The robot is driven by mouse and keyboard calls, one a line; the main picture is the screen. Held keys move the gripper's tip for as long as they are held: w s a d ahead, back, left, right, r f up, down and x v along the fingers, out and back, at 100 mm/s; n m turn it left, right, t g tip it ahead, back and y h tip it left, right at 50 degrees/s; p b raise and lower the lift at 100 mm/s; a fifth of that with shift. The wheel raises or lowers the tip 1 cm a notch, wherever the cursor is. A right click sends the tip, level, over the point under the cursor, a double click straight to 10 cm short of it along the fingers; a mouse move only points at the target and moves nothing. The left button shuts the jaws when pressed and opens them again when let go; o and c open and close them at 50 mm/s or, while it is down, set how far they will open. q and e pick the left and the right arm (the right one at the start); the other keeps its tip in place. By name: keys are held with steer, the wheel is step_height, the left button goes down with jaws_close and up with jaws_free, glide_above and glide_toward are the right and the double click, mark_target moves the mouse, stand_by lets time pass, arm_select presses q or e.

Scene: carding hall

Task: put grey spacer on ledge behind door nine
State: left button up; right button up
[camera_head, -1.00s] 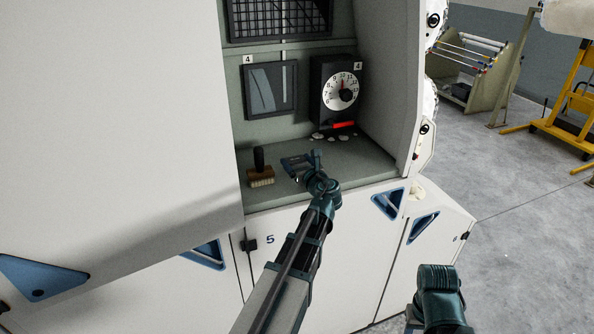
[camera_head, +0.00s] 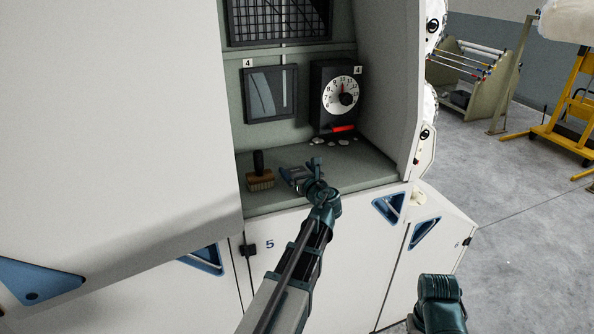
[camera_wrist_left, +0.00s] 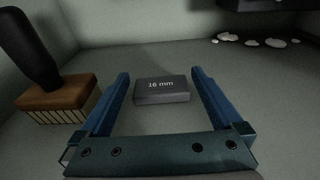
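The grey spacer (camera_wrist_left: 162,97), a small block marked "16 mm", lies on the grey ledge in the left wrist view. My left gripper (camera_wrist_left: 160,76) is open, its blue fingers on either side of the spacer with gaps at both sides. In the head view my left gripper (camera_head: 296,175) is over the ledge (camera_head: 350,170), right of the brush; I cannot clearly tell the spacer from it there. A closed white door (camera_head: 290,240) below the ledge is marked 5. No door marked nine shows. Part of my right arm shows at lower right, its gripper out of view.
A wooden-backed brush (camera_head: 261,178) with a black handle stands close left of my left gripper. A dial box (camera_head: 340,97) and a dark framed panel (camera_head: 270,92) are on the back wall. White tufts (camera_head: 330,142) lie below the dial. Open floor (camera_head: 520,230) is at right.

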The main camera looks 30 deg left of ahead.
arm_select(q)
steer(key=shift+s+f, duration=0.15)
steer(key=shift+r+p, duration=0.55)
steer(key=shift+p, duration=0.05)
steer(key=p+v, duration=0.1)
steer(key=v, duration=1.1)
steer(key=shift+r+p, duration=0.15)
steer(key=shift+p, duration=0.25)
steer(key=s+d+f+n+g+h, duration=0.5)
steer(key=s+d+f+n, duration=0.2)
steer(key=d+f+n, duration=0.4)
steer(key=s+d+f+n+g+h, duration=0.2)
steer(key=s+d+f+n+h, duration=0.1)
steer(key=s+d+n, duration=0.2)
steer(key=s+d+f+n+g+h, duration=0.3)
steer(key=s+d+n, duration=0.3)
steer(key=d, duration=0.4)
steer(key=shift+s+d+f+g+h, duration=0.25)
steer(key=shift+s+f+g+h, duration=0.05)
steer(key=shift+s+f, duration=0.55)
steer(key=shift+r, duration=0.1)
